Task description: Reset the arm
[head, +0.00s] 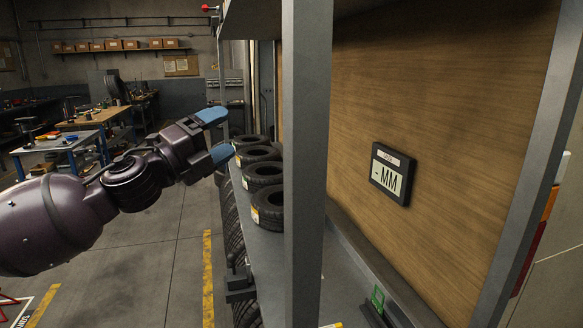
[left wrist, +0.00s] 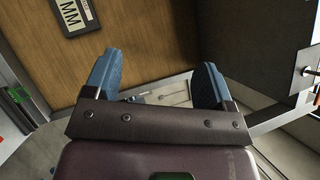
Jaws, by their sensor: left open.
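My left arm comes in from the left in the head view. Its gripper (head: 219,135) has blue fingertips spread apart and nothing between them. It is in front of the tyre shelf, left of the grey upright. In the left wrist view the two blue fingers (left wrist: 156,82) are also wide apart and empty. My right gripper shows in neither view.
Several black tyres (head: 267,208) stand on the shelf close to the left gripper. A grey upright (head: 305,150) stands right of them. Workbenches (head: 70,142) stand at the back left. Open floor (head: 150,260) lies below the arm.

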